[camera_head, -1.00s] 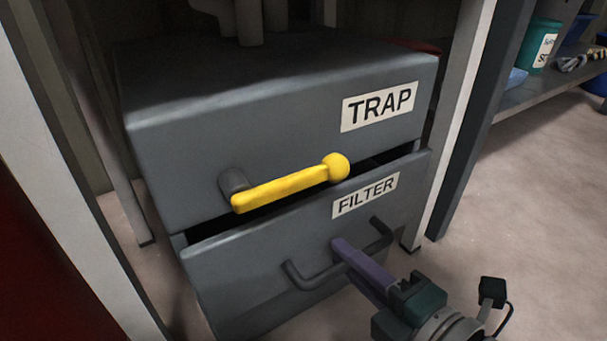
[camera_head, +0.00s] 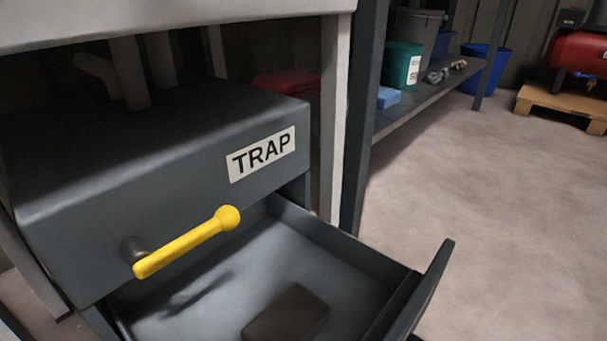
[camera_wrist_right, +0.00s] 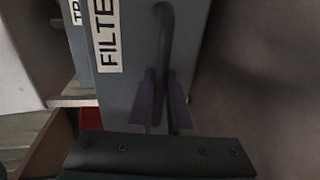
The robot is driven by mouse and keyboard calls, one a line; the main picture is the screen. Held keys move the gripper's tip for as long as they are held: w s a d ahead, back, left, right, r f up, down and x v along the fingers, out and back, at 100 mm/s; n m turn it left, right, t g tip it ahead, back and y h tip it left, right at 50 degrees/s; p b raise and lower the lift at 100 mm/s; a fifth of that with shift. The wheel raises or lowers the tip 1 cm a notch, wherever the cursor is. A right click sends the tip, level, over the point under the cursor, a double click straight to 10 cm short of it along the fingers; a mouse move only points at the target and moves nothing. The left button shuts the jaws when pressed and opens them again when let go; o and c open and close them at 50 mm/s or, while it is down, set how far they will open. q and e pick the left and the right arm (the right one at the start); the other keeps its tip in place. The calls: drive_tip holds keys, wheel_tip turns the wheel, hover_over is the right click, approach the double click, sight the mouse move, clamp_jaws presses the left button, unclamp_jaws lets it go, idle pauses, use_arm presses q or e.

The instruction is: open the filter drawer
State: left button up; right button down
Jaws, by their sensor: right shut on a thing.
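The filter drawer (camera_head: 355,258) is pulled well out from under the grey TRAP box (camera_head: 70,215) in the head view. Its inside shows, with a dark brown block (camera_head: 287,315) lying on the drawer floor. In the right wrist view the grey drawer front carries the FILTER label (camera_wrist_right: 106,35) and a dark bar handle (camera_wrist_right: 165,35). My right gripper (camera_wrist_right: 163,98) is shut on this handle, one purple finger on each side. The head view does not show my right gripper or the handle. My left gripper is not in view.
A yellow lever (camera_head: 185,246) with a ball end sticks out from the TRAP box above the drawer. A pale leg (camera_head: 333,125) and a low shelf (camera_head: 430,105) with tubs stand to the right. The floor (camera_head: 500,210) right of the drawer is clear.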

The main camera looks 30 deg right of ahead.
drive_tip(key=shift+s+d, duration=0.1)
drive_tip(key=shift+s, duration=0.4)
drive_tip(key=c, duration=0.8)
unclamp_jaws()
drive_tip(key=shift+c, duration=0.2)
drive_tip(key=p+v, duration=0.1)
drive_tip(key=v, duration=0.9)
drive_tip(key=shift+p, duration=0.4)
